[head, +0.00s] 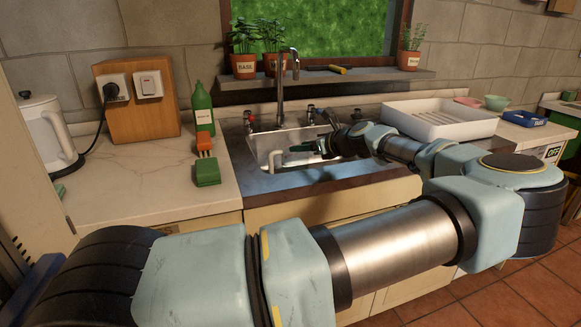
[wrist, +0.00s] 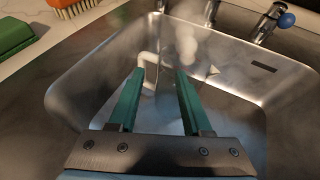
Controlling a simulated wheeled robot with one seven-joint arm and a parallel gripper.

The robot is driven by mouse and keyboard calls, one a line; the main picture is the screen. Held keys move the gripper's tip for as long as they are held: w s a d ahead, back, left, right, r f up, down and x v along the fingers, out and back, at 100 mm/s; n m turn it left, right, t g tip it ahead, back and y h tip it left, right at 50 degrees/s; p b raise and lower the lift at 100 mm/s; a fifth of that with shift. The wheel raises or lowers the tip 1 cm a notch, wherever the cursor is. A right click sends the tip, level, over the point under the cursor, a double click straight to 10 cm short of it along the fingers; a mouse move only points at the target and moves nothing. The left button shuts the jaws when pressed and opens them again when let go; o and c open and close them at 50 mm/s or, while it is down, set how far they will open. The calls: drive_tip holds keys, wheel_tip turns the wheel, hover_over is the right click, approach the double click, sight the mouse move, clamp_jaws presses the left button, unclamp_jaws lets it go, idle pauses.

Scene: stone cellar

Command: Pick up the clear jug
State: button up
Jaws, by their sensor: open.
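A pale cream handle (wrist: 149,62) stands in the sink in the wrist view; it appears to belong to the clear jug, whose see-through body I can barely make out. The handle also shows at the left of the basin in the head view (head: 271,159). My gripper (wrist: 160,74) is open, with its two green fingers pointing down into the basin. The handle shows just beyond the fingertips, closer to the left finger. I cannot tell whether they touch. In the head view my gripper (head: 301,153) is small and over the sink.
The metal sink (wrist: 75,95) has walls around the gripper. A tall faucet (head: 281,90) stands behind it. A green sponge (head: 207,172), an orange brush (head: 203,146) and a green bottle (head: 202,108) are left of the sink. A white tray (head: 440,125) is at its right.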

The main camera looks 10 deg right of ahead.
sight(288, 149)
drive_tip(key=p+x, duration=0.2)
drive_tip(key=x, duration=0.4)
drive_tip(key=shift+w+a, duration=0.25)
drive_tip(key=shift+w, duration=0.1)
drive_tip(key=shift+w+a+f, duration=0.1)
drive_tip(key=shift+w+f, duration=0.15)
drive_tip(key=shift+w, duration=0.05)
clamp_jaws()
idle(0.9)
